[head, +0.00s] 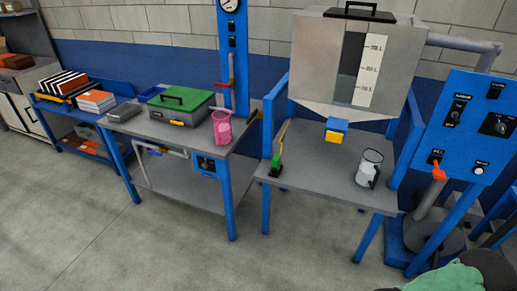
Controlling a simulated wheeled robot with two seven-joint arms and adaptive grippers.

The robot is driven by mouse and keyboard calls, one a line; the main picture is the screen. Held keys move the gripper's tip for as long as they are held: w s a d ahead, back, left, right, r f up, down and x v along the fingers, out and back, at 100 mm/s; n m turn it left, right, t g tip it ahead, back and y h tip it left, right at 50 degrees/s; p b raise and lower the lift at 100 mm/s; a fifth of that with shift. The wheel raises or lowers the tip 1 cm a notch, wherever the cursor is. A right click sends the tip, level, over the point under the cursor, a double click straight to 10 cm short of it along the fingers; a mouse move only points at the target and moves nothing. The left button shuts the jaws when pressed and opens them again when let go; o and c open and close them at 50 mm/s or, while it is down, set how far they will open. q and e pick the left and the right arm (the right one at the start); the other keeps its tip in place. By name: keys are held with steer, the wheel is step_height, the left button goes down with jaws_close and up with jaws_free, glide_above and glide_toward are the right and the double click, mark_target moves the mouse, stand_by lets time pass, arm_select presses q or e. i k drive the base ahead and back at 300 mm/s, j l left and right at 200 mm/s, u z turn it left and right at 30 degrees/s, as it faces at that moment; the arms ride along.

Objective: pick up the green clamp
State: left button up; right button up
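A small green clamp-like piece (277,160) stands on the grey top of the hopper bench, near its front left corner. It has a dark base, and a thin yellow rod or lever rises from it. It is too small to tell its exact shape. Neither of my grippers shows in the head view, and nothing is seen touching the green piece. A dark and green rounded shape at the bottom right corner is cut off by the frame; I cannot tell what it is.
The hopper bench (325,165) also carries a grey-white jug (369,168) below a large hopper (350,60). Left of it, another bench holds a pink jug (222,127) and a green-lidded box (180,101). A blue control panel (470,125) stands right. The floor in front is clear.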

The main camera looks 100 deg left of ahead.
mark_target(276, 160)
steer(key=u, duration=3)
